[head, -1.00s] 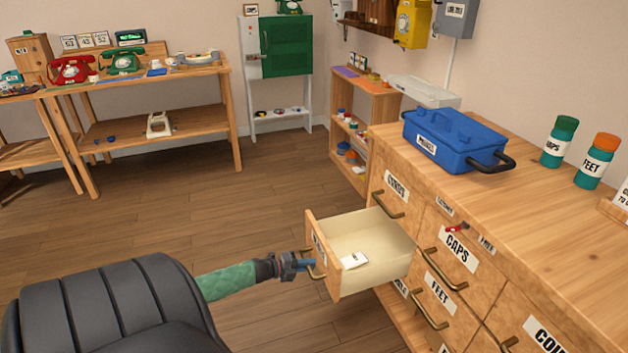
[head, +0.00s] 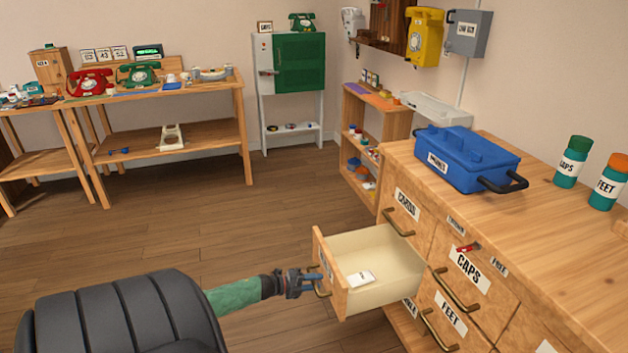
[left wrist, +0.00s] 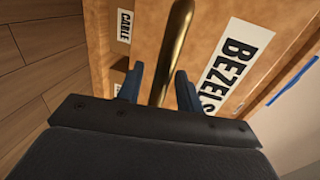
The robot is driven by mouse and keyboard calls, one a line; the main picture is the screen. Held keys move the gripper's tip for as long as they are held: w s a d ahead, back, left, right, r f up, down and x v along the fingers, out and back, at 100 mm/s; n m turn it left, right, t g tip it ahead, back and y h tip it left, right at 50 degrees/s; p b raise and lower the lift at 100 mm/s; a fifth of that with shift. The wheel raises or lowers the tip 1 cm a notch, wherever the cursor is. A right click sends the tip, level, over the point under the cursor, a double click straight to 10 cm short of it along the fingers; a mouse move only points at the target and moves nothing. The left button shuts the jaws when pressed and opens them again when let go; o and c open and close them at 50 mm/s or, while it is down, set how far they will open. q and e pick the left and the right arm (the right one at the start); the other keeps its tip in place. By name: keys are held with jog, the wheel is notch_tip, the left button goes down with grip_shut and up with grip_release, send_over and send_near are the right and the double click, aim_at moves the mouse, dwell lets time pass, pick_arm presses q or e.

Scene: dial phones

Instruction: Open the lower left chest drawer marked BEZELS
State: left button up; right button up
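The BEZELS drawer (head: 330,272) is pulled well out of the lower left of the wooden chest. My left gripper (head: 314,281) is at the drawer's brass handle (left wrist: 170,50). Its two blue fingers stand apart on either side of the handle, and a gap shows beside the bar. My right gripper is not in view.
Above the open drawer is a closed drawer marked CORDS (head: 405,205); CAPS (head: 468,268) and FEET (head: 450,315) drawers are to the right. A blue toolbox (head: 465,160) stands on the chest. Wooden floor (head: 240,215) beyond is clear.

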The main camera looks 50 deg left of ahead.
pick_arm(q)
jog(key=v, duration=0.7)
jog(key=shift+s+a+p, duration=0.15)
jog(key=shift+s+p, duration=0.2)
dwell(0.4)
